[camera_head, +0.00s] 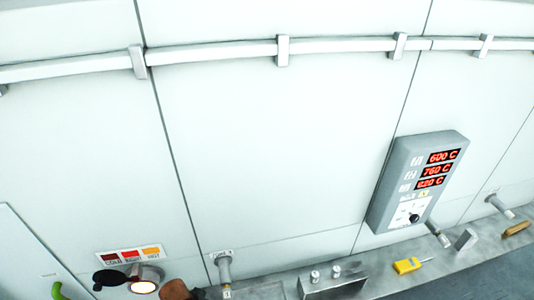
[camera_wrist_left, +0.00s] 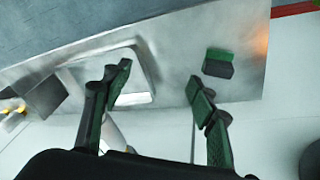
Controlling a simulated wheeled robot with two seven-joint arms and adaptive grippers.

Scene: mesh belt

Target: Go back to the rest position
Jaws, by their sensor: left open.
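My left gripper (camera_wrist_left: 160,80) shows in the left wrist view. Its two dark green-black fingers stand wide apart with nothing between them. They are over a pale metal ledge (camera_wrist_left: 175,50). A green and dark block (camera_wrist_left: 218,63) lies on the ledge just beyond the right finger, apart from it as far as I can tell. A raised square metal tray or frame (camera_wrist_left: 148,68) is behind the left finger, which partly hides it. Neither gripper can be made out in the head view. My right gripper is not in view.
The head view shows a pale panelled wall with a rail (camera_head: 220,51), a grey display box (camera_head: 417,180) with red digits, and pipe stubs. A yellow tool (camera_head: 407,265) and a metal box (camera_head: 332,284) are on the ledge below. A glowing round port (camera_head: 144,287) is lower left.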

